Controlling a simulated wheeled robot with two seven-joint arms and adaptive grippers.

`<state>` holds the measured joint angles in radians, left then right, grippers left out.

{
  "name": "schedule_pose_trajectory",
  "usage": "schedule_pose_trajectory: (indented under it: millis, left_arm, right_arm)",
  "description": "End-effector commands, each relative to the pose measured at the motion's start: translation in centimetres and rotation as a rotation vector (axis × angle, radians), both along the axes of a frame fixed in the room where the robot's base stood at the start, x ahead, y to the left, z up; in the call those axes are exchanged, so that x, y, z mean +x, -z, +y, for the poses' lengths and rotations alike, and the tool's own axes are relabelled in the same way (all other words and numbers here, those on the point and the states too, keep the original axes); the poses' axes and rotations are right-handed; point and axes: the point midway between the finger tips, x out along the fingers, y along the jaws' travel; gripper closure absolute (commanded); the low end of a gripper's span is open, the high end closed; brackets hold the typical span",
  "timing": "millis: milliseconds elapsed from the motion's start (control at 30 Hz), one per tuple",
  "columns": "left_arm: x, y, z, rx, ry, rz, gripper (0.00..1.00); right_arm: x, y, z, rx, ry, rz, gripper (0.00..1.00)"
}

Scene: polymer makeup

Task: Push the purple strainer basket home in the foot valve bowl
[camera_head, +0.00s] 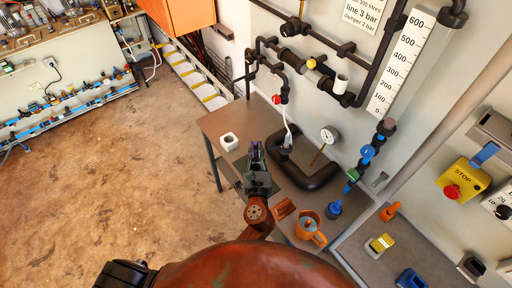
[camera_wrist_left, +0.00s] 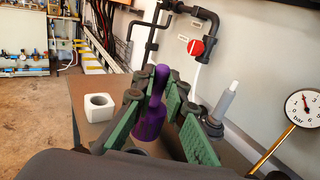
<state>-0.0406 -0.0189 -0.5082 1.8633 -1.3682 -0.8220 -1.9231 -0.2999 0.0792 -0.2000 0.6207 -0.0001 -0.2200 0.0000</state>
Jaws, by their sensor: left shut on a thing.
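The purple strainer basket (camera_wrist_left: 151,118) is between the green-padded fingers of my left gripper (camera_wrist_left: 160,88), which is shut on it. It has a narrow upper stem and a wider lower body, partly hidden by the fingers. In the head view only a little purple shows at my left gripper (camera_head: 258,158), over the grey table. A white square block with a round hole in its top, which looks like the foot valve bowl (camera_head: 229,142), stands on the table to the left. It is apart from the basket, also in the left wrist view (camera_wrist_left: 97,108). My right gripper is not seen.
A thick black pipe bend (camera_head: 314,178) and a pressure gauge (camera_head: 329,134) are right of my left gripper. An orange cup (camera_head: 310,226) and a blue fitting (camera_head: 334,209) stand nearer. Bare table (camera_head: 226,119) lies around the white block.

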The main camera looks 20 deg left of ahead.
Motion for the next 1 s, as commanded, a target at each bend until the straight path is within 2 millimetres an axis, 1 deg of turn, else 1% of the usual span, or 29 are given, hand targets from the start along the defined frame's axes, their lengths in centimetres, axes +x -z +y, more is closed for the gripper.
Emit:
schedule_pose_trajectory:
  millis: [33,100,300,500,700,1000]
  left_arm:
    - [0.0,0.8,0.0,0.001,0.000,0.000,1.00]
    - [0.0,1.6,0.0,0.001,0.000,0.000,1.00]
    - [0.0,3.5,0.0,0.000,0.001,0.000,1.00]
    - [0.0,5.0,0.0,0.001,0.001,-0.001,1.00]
    - [0.0,5.6,0.0,0.000,0.001,-0.001,1.00]
    - [0.0,5.7,0.0,0.001,0.001,-0.002,1.00]
  right_arm:
    - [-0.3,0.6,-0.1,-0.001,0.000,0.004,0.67]
    - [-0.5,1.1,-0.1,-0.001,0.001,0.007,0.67]
    - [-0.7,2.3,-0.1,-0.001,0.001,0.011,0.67]
    - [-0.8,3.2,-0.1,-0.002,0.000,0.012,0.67]
    - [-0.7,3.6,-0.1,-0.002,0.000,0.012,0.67]
    - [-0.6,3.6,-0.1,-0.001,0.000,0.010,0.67]
